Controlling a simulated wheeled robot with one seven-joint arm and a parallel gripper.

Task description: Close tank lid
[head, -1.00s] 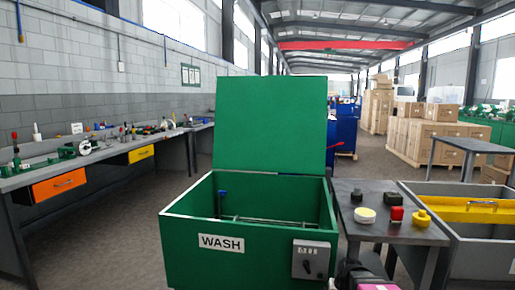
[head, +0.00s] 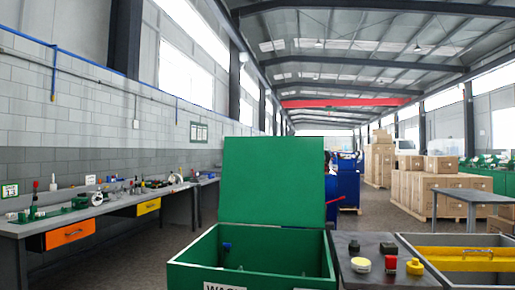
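The green wash tank (head: 196,272) stands in the lower middle of the head view, its front cut off by the bottom edge. Its lid (head: 273,182) is open and stands nearly upright at the tank's back edge. The inside of the tank shows, with a small blue part (head: 227,246) at its back left. My gripper is not in the head view now, so its state does not show.
A grey bin (head: 440,282) with a yellow bar (head: 465,254) is further right. A workbench (head: 110,212) runs along the left wall.

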